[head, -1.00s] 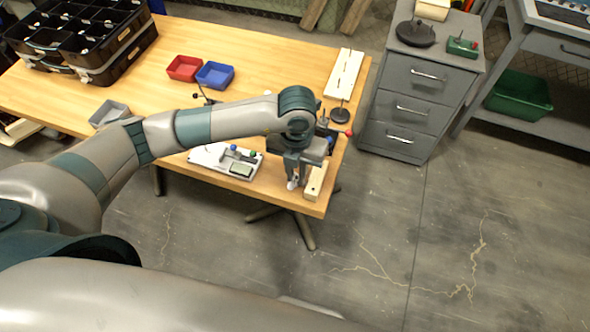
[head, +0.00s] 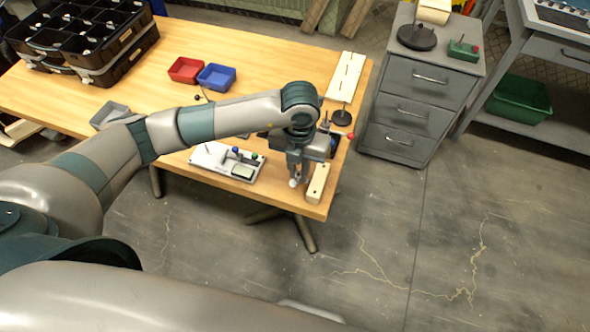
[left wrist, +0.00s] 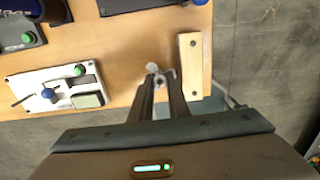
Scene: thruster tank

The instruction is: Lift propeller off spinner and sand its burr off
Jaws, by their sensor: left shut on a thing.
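My left gripper (head: 295,182) is over the table's front right corner, shut on a small pale, bladed piece that looks like the propeller (left wrist: 160,76). In the head view the propeller shows only as a small white spot at the fingertips. A white-based device (head: 208,158) with a blue knob, a green knob and a grey-green pad lies left of the gripper; it also shows in the left wrist view (left wrist: 24,88). I cannot tell which fixture is the spinner. My right gripper is not in view.
A pale wooden bar (head: 317,184) lies close right of the gripper, by the table edge. Dark fixtures with a red knob (head: 349,135) stand behind. Red (head: 185,69) and blue (head: 216,76) bins sit farther back. The table (head: 265,70) is clear at the middle back.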

